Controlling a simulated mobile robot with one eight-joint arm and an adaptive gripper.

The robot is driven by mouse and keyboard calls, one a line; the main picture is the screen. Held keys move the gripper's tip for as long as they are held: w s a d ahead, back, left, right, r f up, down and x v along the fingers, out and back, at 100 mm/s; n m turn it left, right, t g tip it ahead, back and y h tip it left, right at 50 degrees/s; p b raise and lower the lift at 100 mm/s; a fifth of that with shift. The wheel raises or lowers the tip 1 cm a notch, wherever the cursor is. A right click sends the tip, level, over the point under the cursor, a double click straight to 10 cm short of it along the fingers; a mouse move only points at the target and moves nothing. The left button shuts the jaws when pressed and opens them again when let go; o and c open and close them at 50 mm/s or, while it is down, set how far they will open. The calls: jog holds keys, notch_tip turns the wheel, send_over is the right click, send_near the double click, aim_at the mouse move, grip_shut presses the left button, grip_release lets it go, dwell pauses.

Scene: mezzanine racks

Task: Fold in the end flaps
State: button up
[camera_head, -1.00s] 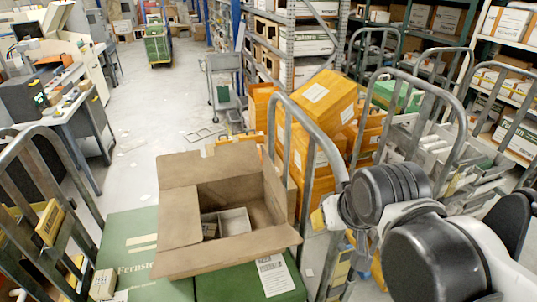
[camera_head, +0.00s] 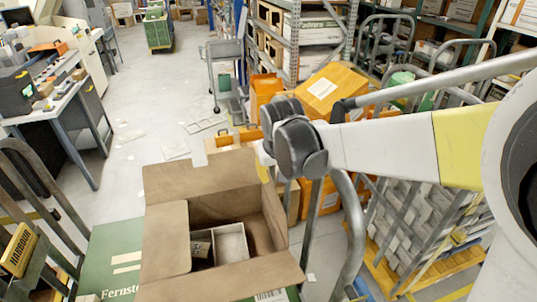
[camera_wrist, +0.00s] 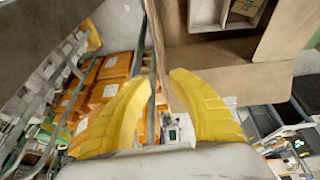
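An open brown cardboard box (camera_head: 277,215) stands on green cartons in the head view. Its far flap (camera_head: 200,178) stands up, its left flap (camera_head: 165,240) slopes outward, and its near flap (camera_head: 225,282) spreads outward. A pale divided insert (camera_head: 232,243) and a small item (camera_head: 201,250) lie inside. In the wrist view my gripper (camera_wrist: 165,95) has its two yellow fingers apart. A cardboard panel of the box (camera_wrist: 168,60) shows edge-on between them; contact cannot be told. In the head view my wrist hides most of the gripper by the box's far right corner.
Green cartons (camera_head: 118,252) support the box. A grey cart rail (camera_head: 352,230) rises close on its right, and another cart frame (camera_head: 55,222) stands at left. Orange cartons (camera_head: 328,88) are stacked behind my arm. Open floor (camera_head: 150,100) lies beyond the box.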

aim_at(271, 193)
jog(key=shift+w+f, duration=0.2)
jog(key=shift+w, duration=0.1)
jog(key=b+x, duration=0.1)
jog(key=x, duration=0.9)
jog(key=shift+s+f, duration=0.15)
jog(key=shift+c, duration=0.5)
grip_shut()
